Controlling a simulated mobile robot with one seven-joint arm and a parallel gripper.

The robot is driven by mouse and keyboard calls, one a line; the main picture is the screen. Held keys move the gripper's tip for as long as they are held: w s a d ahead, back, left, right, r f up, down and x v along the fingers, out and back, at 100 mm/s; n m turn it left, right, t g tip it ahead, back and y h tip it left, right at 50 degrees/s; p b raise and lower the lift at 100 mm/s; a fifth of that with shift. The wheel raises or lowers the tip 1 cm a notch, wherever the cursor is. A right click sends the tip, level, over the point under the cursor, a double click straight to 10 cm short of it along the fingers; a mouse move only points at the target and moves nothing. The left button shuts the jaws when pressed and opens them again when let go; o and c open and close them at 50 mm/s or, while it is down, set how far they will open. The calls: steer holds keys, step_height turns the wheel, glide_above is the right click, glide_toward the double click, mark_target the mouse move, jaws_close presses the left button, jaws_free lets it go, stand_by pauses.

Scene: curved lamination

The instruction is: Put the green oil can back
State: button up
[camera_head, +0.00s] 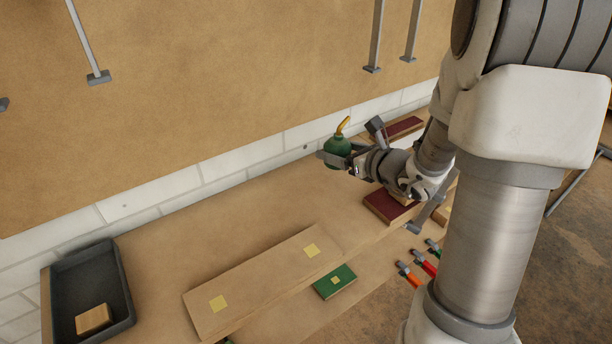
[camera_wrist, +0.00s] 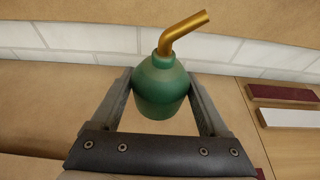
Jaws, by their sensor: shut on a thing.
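The green oil can (camera_head: 338,149) has a bent brass-coloured spout. In the head view it is at the end of my arm, above the back of the workbench near the white tiled strip. My gripper (camera_head: 342,158) is shut on its round body. In the wrist view the can (camera_wrist: 162,92) is upright between the two fingers of my gripper (camera_wrist: 162,98), with its spout pointing up and to the right. The can's lower side is partly hidden, and I cannot tell how far it is above the bench.
A dark tray (camera_head: 88,290) with a wooden block (camera_head: 93,318) stands at the left. A long board (camera_head: 262,280) with yellow squares and a green block (camera_head: 335,282) lie in front. Dark red blocks (camera_head: 390,207) lie under my arm. Clamps (camera_head: 424,262) sit at the right.

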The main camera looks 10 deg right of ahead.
steer(key=b, duration=0.1)
glide_above(308, 182)
step_height(308, 182, down, 4)
steer(key=shift+f, duration=0.2)
steer(key=shift+w+f+b, duration=0.1)
steer(key=shift+f+b, duration=0.45)
steer(key=shift+f, duration=1.45)
steer(key=shift+f, duration=0.1)
steer(key=shift+f+b, duration=0.1)
steer(key=shift+b, duration=0.2)
steer(key=o, duration=1.3)
steer(key=shift+c, duration=0.2)
